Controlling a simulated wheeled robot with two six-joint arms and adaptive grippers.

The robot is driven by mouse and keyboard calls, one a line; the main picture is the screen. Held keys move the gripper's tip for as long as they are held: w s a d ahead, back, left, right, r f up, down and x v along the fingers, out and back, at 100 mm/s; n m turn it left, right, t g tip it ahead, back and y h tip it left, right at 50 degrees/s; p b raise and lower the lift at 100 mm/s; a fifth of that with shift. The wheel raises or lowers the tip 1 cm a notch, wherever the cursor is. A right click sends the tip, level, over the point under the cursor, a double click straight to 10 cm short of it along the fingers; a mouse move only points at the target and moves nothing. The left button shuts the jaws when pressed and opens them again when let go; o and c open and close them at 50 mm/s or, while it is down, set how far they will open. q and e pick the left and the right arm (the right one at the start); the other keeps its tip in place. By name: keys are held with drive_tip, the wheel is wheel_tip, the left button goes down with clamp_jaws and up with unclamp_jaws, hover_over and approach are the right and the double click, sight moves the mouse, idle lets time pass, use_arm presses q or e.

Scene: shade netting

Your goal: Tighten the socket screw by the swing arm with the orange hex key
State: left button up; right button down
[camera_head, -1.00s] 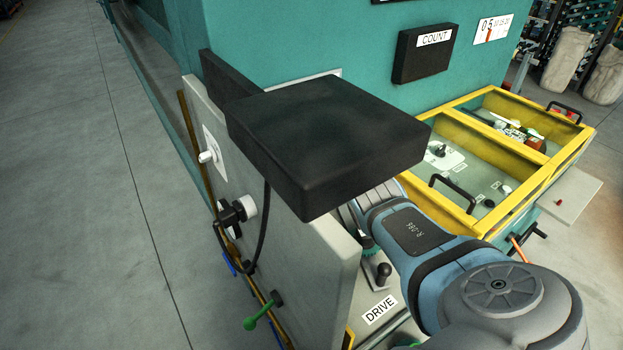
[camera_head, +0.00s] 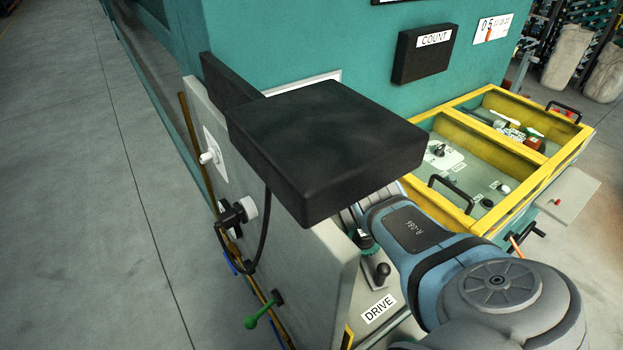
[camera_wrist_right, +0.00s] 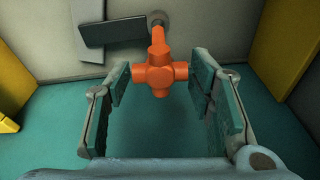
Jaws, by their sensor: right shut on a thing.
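In the right wrist view, the orange hex key (camera_wrist_right: 159,72) shows its cross-shaped grip between the two finger pads. My right gripper (camera_wrist_right: 160,82) is shut on this grip. The key's shaft points away from me to a round grey boss (camera_wrist_right: 181,20) on a pale panel. A socket screw cannot be made out there, and I cannot tell whether the key tip is seated. A dark grey bar (camera_wrist_right: 112,33), perhaps the swing arm, lies left of the shaft. In the head view, a black box hides my right gripper. My left gripper is not in view.
The black box (camera_head: 325,140) overhangs a pale upright panel (camera_head: 310,268). A lever (camera_head: 381,272) stands by the DRIVE label (camera_head: 378,309), close to my right arm. Yellow-rimmed trays (camera_head: 475,135) lie at right. Open floor (camera_head: 80,200) is at left.

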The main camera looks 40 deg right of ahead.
drive_tip(key=shift+f+b, duration=0.7)
drive_tip(key=shift+f, duration=0.65)
idle(0.5)
drive_tip(key=c, duration=0.7)
unclamp_jaws()
drive_tip(key=shift+r, duration=0.2)
drive_tip(key=r, duration=0.4)
drive_tip(key=s+r, duration=0.1)
drive_tip(key=r, duration=0.2)
drive_tip(key=s+r, duration=0.1)
drive_tip(key=r, duration=0.3)
drive_tip(key=shift+s+a+r, duration=0.15)
drive_tip(key=shift+s+r, duration=0.05)
drive_tip(key=shift+r, duration=0.1)
drive_tip(key=shift+f, duration=0.1)
drive_tip(key=shift+c, duration=0.2)
